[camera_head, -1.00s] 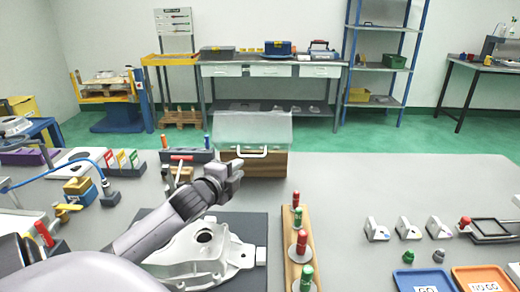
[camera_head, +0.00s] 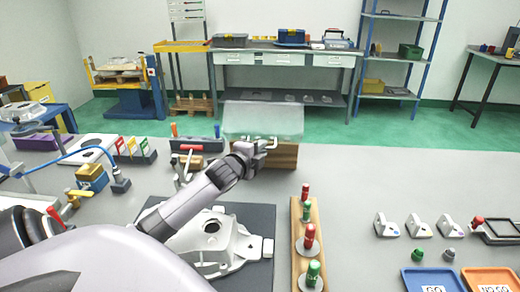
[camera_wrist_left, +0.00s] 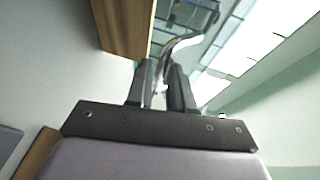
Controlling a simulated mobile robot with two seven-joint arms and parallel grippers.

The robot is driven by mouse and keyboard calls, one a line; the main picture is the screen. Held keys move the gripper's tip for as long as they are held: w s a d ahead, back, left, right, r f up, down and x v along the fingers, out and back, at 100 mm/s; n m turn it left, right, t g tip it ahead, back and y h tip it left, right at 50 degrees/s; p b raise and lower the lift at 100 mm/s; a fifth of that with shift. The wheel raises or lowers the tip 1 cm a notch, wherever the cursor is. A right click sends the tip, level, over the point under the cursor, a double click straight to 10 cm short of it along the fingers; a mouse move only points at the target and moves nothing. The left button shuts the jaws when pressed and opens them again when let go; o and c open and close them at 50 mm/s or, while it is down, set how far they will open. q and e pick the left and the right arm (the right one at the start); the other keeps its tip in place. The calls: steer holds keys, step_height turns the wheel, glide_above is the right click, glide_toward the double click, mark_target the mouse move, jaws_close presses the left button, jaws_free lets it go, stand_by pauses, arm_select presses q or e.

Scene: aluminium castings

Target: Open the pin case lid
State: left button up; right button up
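The pin case (camera_head: 285,157) is a wooden box standing on the far side of my worktable. Its clear lid (camera_head: 264,118) is down over the top. A pale bar handle (camera_head: 272,141) sits at the lid's front edge. My left gripper (camera_head: 259,146) is at the handle, hiding part of it and of the case front. In the left wrist view, its two fingers (camera_wrist_left: 160,84) stand apart, with the curved handle (camera_wrist_left: 182,42) at and between their tips. Firm contact cannot be made out. The wooden case wall (camera_wrist_left: 122,25) is beside them. My right gripper is out of view.
A white casting (camera_head: 215,240) lies on a dark mat below my left arm. A wooden rack (camera_head: 297,262) with red and green pins stands right of it. Blue (camera_head: 432,280) and orange (camera_head: 488,278) trays are front right. The table right of the case is clear.

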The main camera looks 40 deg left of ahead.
arm_select(q)
steer(key=shift+w, duration=0.15)
steer(key=shift+c, duration=0.4)
jaws_close()
steer(key=shift+f, duration=0.1)
stand_by(0.9)
